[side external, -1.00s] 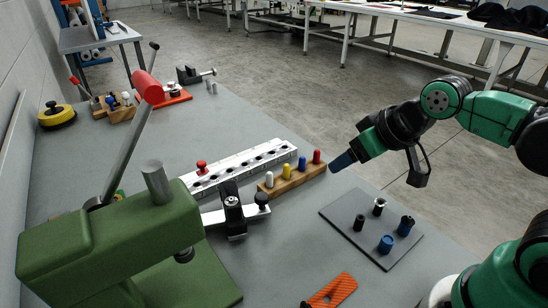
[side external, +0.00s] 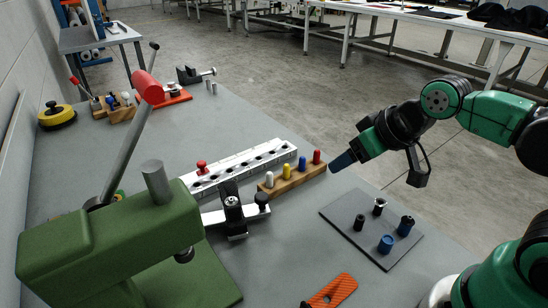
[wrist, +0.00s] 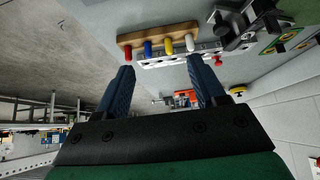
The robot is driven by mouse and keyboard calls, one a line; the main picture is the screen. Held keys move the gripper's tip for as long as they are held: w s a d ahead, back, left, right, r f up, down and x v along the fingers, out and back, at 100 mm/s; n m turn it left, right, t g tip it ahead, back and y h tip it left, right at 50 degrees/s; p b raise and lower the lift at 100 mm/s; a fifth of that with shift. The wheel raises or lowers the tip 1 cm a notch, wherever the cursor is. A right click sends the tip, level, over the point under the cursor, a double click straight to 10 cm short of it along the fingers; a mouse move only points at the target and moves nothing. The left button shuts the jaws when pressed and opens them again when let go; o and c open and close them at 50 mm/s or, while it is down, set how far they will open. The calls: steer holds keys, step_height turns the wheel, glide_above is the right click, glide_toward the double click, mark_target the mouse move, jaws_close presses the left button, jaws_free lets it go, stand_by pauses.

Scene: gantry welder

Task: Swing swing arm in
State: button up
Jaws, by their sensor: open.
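What looks like the swing arm is a silver bar with a black knob (side external: 262,202), on a black clamp-like fixture (side external: 233,212) beside the green press. The fixture also shows at the upper right of the wrist view (wrist: 236,28). I cannot tell the bar's exact angle. My gripper (side external: 343,161) is in the air to the right of the fixture, apart from it, near the wooden peg block. In the wrist view my gripper (wrist: 160,65) has its two blue fingers spread with nothing between them.
A green press (side external: 110,240) with a red-handled lever stands at left. A wooden block (side external: 292,182) with coloured pegs and a white holed rail (side external: 240,166) lie behind the fixture. A grey plate (side external: 345,214) with small cylinders and an orange tool (side external: 332,291) lie at right and front.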

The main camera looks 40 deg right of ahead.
steer(key=shift+o, duration=0.4)
steer(key=n+g, duration=0.3)
steer(key=g, duration=0.4)
glide_above(261, 196)
steer(key=f, duration=0.2)
steer(key=shift+s+d+f, duration=0.15)
steer(key=shift+d+f, duration=0.25)
steer(key=shift+a+f+n, duration=0.35)
steer(key=shift+f+n, duration=0.05)
steer(key=shift+f, duration=2.85)
jaws_close()
